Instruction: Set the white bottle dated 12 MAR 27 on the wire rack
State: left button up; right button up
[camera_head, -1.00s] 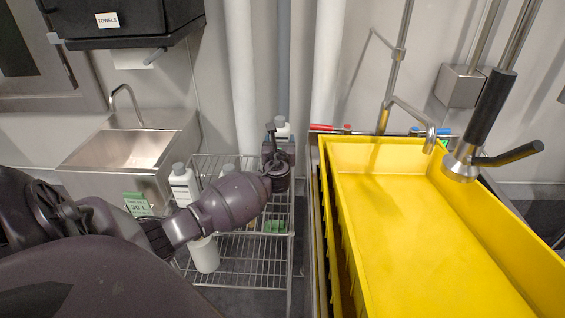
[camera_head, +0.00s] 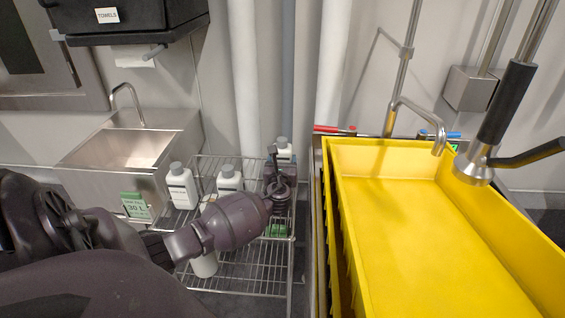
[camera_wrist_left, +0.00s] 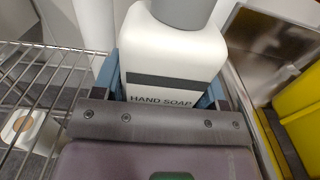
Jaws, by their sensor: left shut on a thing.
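My left gripper (camera_head: 281,168) is shut on a white bottle (camera_head: 284,150) with a grey cap, at the right end of the wire rack (camera_head: 205,160). In the left wrist view the bottle (camera_wrist_left: 175,55) stands between the fingers, with "HAND SOAP" on its label; no date is readable. I cannot tell whether its base touches the rack. Two similar white bottles, a left one (camera_head: 181,188) and a middle one (camera_head: 229,179), stand on the rack's upper shelf. Another white container (camera_head: 204,265) is lower down, partly hidden by my arm. My right gripper is not in view.
A yellow basin (camera_head: 430,230) stands close to the rack's right side. A steel sink (camera_head: 130,150) and a green sign (camera_head: 136,205) are at left. Pipes (camera_head: 243,80) rise behind the rack. A white item with a tan disc (camera_wrist_left: 22,128) shows beside the rack wires.

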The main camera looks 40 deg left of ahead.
pick_arm(q)
jog(key=shift+f, duration=0.1)
jog(key=o, duration=1.3)
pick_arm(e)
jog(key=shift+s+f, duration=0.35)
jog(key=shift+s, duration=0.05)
pick_arm(q)
jog(key=shift+s, duration=0.1)
jog(key=p+v, duration=0.2)
jog(key=v, duration=0.9)
jog(key=shift+s+d, duration=0.35)
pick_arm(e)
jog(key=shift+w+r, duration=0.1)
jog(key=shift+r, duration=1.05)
